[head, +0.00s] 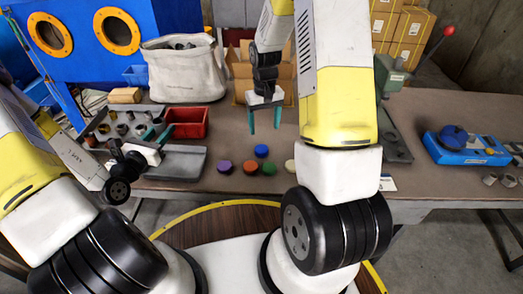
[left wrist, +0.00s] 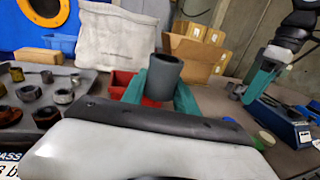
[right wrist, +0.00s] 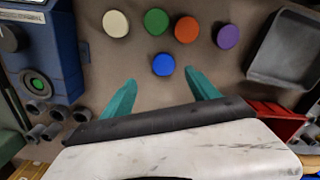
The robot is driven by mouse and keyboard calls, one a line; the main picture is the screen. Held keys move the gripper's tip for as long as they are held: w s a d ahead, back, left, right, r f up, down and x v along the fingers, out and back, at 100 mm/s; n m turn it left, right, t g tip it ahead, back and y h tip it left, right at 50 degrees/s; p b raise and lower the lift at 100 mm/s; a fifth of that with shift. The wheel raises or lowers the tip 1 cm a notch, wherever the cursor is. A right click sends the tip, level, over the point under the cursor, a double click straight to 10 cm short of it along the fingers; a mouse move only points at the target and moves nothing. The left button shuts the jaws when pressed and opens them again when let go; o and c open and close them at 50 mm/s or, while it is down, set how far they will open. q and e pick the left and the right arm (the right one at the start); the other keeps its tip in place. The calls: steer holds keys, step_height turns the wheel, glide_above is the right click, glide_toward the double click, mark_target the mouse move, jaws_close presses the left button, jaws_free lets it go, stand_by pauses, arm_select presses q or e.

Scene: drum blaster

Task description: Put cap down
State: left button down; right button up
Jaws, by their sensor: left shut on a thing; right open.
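Several round coloured caps lie flat on the table: blue (head: 261,151), purple (head: 225,167), orange (head: 250,167), green (head: 269,169) and cream (head: 290,166). My right gripper (head: 264,124) is open and empty above and behind them, fingers pointing down. In the right wrist view the blue cap (right wrist: 163,64) shows between and just beyond the open fingertips (right wrist: 160,80), apart from them. My left gripper (head: 157,134) is at the left by the parts tray. In the left wrist view its teal fingers (left wrist: 160,88) are shut on a dark grey hollow cylinder (left wrist: 163,72).
A tray of metal fittings (left wrist: 60,82), a red bin (head: 188,122) and an empty grey tray (head: 176,164) are on the left. A white fabric bag (head: 185,72) and cardboard box (head: 240,70) stand behind. A blue device (head: 466,147) is at right.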

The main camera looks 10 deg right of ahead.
glide_above(262, 150)
steer(key=f, duration=0.5)
steer(key=shift+s+d+f, duration=0.1)
steer(key=shift+d+f, duration=0.2)
steer(key=shift+d, duration=0.05)
steer(key=shift+w+a+f, duration=0.1)
steer(key=shift+a+f, duration=0.05)
steer(key=shift+f, duration=1.3)
steer(key=shift+w+a+f, duration=0.1)
steer(key=shift+a+f, duration=0.05)
steer(key=shift+f, duration=1.25)
steer(key=c, duration=1.5)
steer(key=shift+r, duration=0.15)
